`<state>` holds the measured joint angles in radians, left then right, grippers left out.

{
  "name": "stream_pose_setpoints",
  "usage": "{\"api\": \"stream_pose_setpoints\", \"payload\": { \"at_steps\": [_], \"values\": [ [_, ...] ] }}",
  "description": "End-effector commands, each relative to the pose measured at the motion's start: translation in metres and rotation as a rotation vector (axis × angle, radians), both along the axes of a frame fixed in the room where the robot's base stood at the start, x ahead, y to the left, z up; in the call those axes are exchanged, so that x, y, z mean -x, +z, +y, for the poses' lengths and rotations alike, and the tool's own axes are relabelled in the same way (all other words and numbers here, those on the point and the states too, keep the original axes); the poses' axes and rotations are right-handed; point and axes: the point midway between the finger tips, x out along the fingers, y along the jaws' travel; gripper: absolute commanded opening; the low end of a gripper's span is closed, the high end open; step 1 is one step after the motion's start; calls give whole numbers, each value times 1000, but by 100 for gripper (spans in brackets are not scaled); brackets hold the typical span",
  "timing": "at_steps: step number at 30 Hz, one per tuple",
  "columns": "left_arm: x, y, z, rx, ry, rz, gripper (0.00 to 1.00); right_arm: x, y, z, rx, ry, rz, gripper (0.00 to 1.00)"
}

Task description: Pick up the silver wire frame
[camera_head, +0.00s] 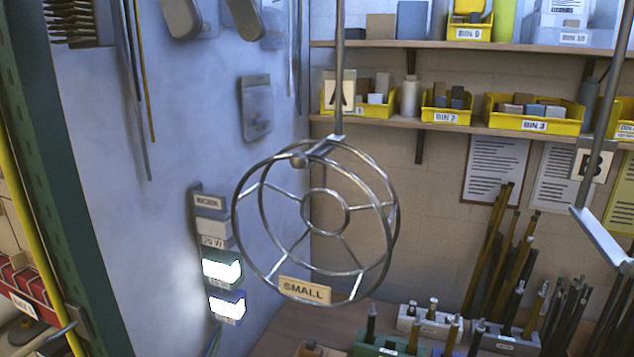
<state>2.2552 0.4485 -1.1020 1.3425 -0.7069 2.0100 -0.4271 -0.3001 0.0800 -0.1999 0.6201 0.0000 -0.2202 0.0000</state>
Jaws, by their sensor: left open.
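The silver wire frame (350,207) is two round rings joined by short bars, with a small spoked ring in the middle. It hangs tilted from a metal hook (325,148) at the end of a rod marked A (340,90). A tag reading SMALL (304,290) shows at its lower rim. My right gripper is not in view.
A blue-grey panel (160,220) stands behind and left of the frame. Shelves with yellow bins (548,115) are at the back right. A second hook marked B (590,165) hangs at right. Upright rods (505,260) and holders (425,320) stand below.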

Motion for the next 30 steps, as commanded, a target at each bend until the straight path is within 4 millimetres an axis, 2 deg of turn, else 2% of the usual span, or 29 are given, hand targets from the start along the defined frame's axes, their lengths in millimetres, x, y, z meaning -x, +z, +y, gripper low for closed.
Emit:
{"api": "stream_pose_setpoints", "payload": {
  "at_steps": [9, 14, 30],
  "values": [
    [0, -1, 0, 0, 0, 0, 60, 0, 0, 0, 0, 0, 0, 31],
    [0, -7, -3, -1, -2, 1, 60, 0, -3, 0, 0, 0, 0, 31],
    [9, -68, -27, -1, -5, 2, 60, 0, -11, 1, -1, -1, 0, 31]
  ]
}}
